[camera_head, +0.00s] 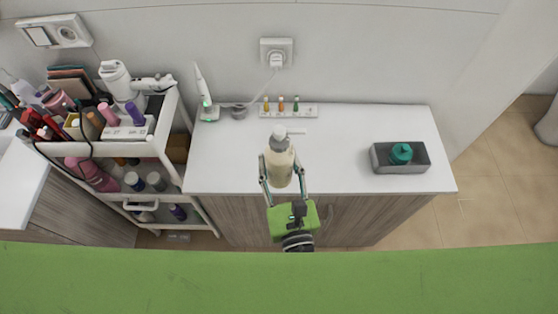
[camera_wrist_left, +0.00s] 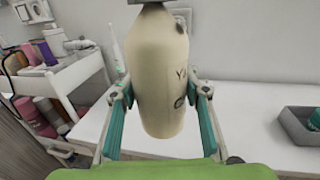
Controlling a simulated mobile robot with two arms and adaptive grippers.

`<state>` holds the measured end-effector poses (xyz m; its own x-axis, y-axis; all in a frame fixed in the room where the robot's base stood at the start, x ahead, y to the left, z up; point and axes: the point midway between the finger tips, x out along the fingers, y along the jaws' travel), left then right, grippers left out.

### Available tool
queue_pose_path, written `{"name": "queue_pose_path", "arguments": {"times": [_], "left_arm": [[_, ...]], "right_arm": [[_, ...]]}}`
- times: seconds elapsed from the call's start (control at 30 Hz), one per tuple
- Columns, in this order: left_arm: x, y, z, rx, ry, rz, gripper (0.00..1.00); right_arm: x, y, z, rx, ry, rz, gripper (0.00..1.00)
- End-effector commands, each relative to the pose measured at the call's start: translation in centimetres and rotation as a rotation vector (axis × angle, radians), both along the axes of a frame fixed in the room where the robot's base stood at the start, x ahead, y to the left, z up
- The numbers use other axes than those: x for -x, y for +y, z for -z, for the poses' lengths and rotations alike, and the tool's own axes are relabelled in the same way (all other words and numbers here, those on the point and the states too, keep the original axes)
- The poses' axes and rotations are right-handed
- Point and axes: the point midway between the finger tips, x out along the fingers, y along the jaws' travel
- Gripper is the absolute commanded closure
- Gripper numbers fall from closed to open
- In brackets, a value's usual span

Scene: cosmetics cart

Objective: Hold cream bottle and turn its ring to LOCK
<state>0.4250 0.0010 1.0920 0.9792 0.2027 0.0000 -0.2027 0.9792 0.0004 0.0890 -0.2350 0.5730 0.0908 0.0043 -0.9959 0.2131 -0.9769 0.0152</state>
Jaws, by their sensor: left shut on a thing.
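The cream bottle (camera_head: 279,165) is cream-coloured with a grey ring (camera_head: 279,143) and a pale top at its neck. It looks upright, at the front of the white counter in the head view. My left gripper (camera_head: 282,176) is shut on the bottle's body, one finger on each side. In the left wrist view the bottle (camera_wrist_left: 157,75) fills the space between the fingers, with dark marks on its right side. Its ring and top are mostly cut off there, and the ring's lock marks are too small to read. My right gripper is not in view.
The white counter (camera_head: 350,130) is mostly clear. A grey tray (camera_head: 420,160) with a teal item (camera_head: 401,153) stands at the right. An electric toothbrush (camera_head: 204,95) and a white holder with small coloured items (camera_head: 288,111) stand at the back. A crowded cart (camera_head: 165,125) is at the left.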

Motion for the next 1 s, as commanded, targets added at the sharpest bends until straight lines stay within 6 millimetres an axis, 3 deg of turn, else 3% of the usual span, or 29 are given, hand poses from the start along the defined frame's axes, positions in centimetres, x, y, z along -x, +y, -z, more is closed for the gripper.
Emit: {"name": "queue_pose_path", "arguments": {"times": [1.0], "left_arm": [[-6.9, 0.0, 6.3, 0.001, -0.003, -0.001, 0.91]], "right_arm": [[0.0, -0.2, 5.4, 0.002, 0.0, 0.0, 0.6]]}}
